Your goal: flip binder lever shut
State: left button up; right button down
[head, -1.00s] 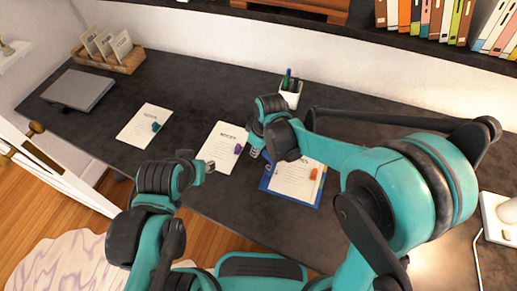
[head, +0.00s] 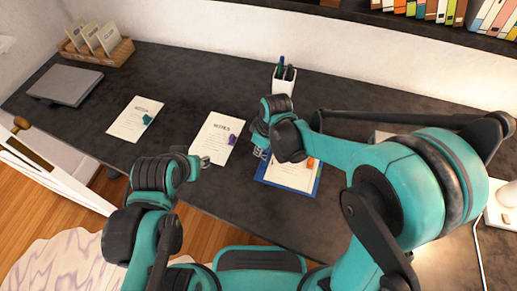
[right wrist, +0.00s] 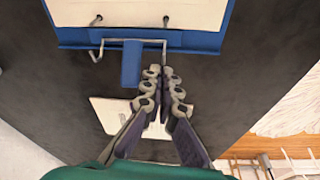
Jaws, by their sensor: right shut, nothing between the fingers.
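The blue binder (head: 263,178) lies on the dark desk with a white sheet on it, partly hidden by my right arm. In the right wrist view the binder's edge (right wrist: 205,41) crosses the top. A blue lever tab (right wrist: 131,64) and a bent wire (right wrist: 135,40) stick out from that edge. My right gripper (head: 260,153) is at the binder's upper left. In the right wrist view its fingers (right wrist: 162,80) are shut and empty, just right of the tab, near the wire's right end; contact is unclear. My left gripper (head: 205,162) is left of the binder, too small to read.
Sheets with a purple clip (head: 232,140) and a teal clip (head: 147,119) lie to the left. A white pen cup (head: 284,80) stands behind the binder. A grey laptop (head: 64,84) and a wooden card holder (head: 98,54) are at far left. A lamp base (head: 497,216) is at right.

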jog(key=shift+s+d+r+y, duration=0.15)
jog(key=shift+d+y, duration=0.25)
jog(key=shift+y, duration=0.3)
jog(key=shift+d, duration=0.1)
jog(key=shift+s+d+r, duration=0.1)
jog(key=shift+s+d, duration=0.1)
jog(key=shift+d, duration=0.5)
jog(key=shift+a, duration=0.15)
jog(key=shift+w+a+f, duration=0.2)
jog(key=shift+a+f, duration=0.15)
jog(key=shift+a, duration=0.25)
jog(key=shift+r, duration=0.1)
